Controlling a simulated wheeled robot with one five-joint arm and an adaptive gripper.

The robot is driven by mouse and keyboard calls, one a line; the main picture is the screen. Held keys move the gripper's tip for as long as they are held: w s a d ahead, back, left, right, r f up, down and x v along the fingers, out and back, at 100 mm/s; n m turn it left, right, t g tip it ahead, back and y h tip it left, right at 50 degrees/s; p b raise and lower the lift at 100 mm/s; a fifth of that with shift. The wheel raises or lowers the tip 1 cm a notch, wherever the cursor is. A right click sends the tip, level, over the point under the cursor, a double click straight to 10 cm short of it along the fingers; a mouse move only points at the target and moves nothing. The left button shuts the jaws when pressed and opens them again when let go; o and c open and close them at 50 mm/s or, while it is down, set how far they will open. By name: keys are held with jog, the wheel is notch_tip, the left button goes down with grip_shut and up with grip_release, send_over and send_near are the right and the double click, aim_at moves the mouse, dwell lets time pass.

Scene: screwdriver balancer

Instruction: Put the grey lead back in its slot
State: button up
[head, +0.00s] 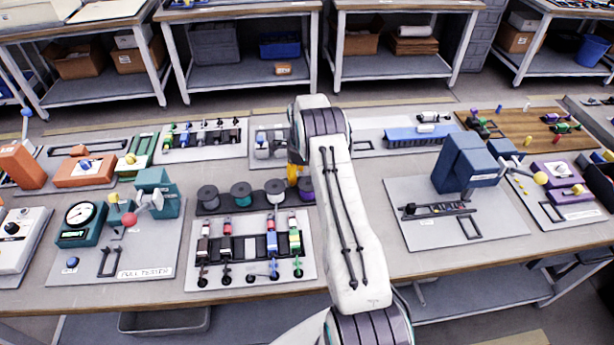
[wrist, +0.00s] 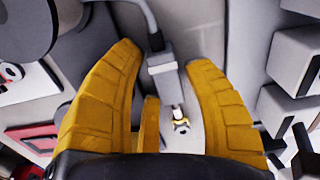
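The grey lead (wrist: 164,78) shows in the wrist view as a grey plug with a pale collar, a cable at its top and a brass-coloured tip at its lower end. My gripper (wrist: 163,58) has its two yellow fingers on either side of the plug, with narrow gaps visible beside it. In the head view only a bit of the yellow gripper (head: 293,174) shows beside my arm, and the lead is hidden. The lead board (head: 306,280) holds red, blue and green leads in a dark rack. A pale grey block (head: 250,247) sits mid-rack; I cannot tell whether it is the slot.
Several cable spools (head: 208,196) stand behind the lead board. The pull tester (head: 145,272) is on the left, and a blue press (head: 468,165) is on the right. The bench is bare at its front edge.

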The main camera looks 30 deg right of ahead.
grip_shut()
dwell(0.3)
jog(key=shift+r, duration=0.1)
jog(key=shift+r+b, duration=0.3)
jog(key=shift+r, duration=0.2)
jog(key=r, duration=0.2)
jog(key=r+b, duration=0.1)
jog(key=shift+s+d+r, duration=0.15)
jog(key=shift+s+d, duration=0.2)
jog(key=s+d+r, duration=0.2)
jog(key=s+d+r+b, duration=0.1)
jog(key=s+d+r, duration=0.1)
jog(key=s, duration=0.1)
jog(key=s+d+r+b, duration=0.1)
jog(key=s+d+r, duration=0.1)
jog(key=s, duration=0.1)
jog(key=shift+s+d+r, duration=0.2)
jog(key=shift+d+r, duration=0.05)
jog(key=shift+d, duration=0.1)
